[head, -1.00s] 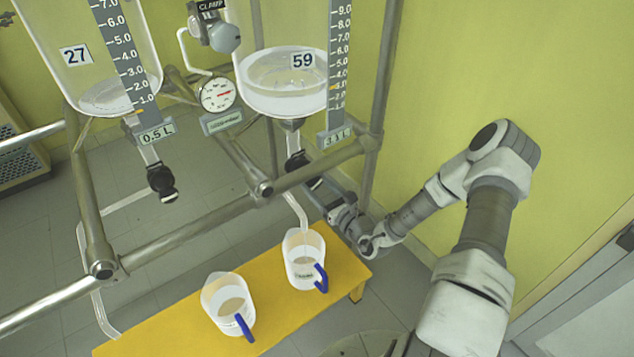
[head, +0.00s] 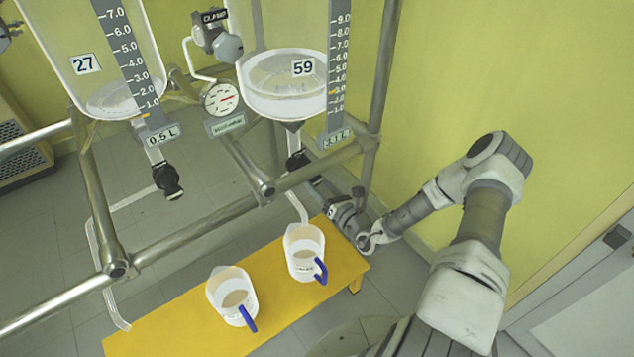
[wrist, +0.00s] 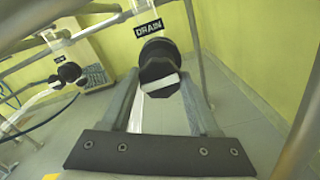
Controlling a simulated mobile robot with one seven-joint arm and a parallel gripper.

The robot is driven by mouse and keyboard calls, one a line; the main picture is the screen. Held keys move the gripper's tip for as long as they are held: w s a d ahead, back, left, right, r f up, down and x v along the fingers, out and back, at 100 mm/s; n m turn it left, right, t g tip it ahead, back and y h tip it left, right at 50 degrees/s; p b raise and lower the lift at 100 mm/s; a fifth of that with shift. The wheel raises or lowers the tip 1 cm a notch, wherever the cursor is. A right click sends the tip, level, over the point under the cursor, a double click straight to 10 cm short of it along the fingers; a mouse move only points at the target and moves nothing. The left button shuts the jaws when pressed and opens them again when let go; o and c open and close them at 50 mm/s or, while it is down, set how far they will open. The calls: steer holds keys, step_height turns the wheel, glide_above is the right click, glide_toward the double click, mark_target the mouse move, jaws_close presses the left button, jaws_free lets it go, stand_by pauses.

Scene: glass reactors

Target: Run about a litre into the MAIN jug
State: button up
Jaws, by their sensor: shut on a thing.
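In the wrist view my gripper (wrist: 163,85) is shut on the black drain valve knob (wrist: 160,68), which carries a white stripe, below a DRAIN sign (wrist: 148,28). In the head view my gripper (head: 335,207) is beside the framework, partly hidden. Glass reactor 59 (head: 262,98) holds clear liquid. Its outlet tube (head: 298,207) ends over the right jug (head: 300,240), which has a blue handle. A second jug with a blue handle (head: 225,283) stands to its left. I cannot read the jug labels or tell whether liquid runs.
The jugs stand on a yellow bench (head: 170,325) with bare room at its left. Metal rails (head: 200,225) cross in front of the reactors. A gauge (head: 220,97) hangs between the reactors.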

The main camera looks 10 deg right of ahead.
steer(key=shift+s+f, duration=0.1)
steer(key=shift+f, duration=0.05)
steer(key=o, duration=1.4)
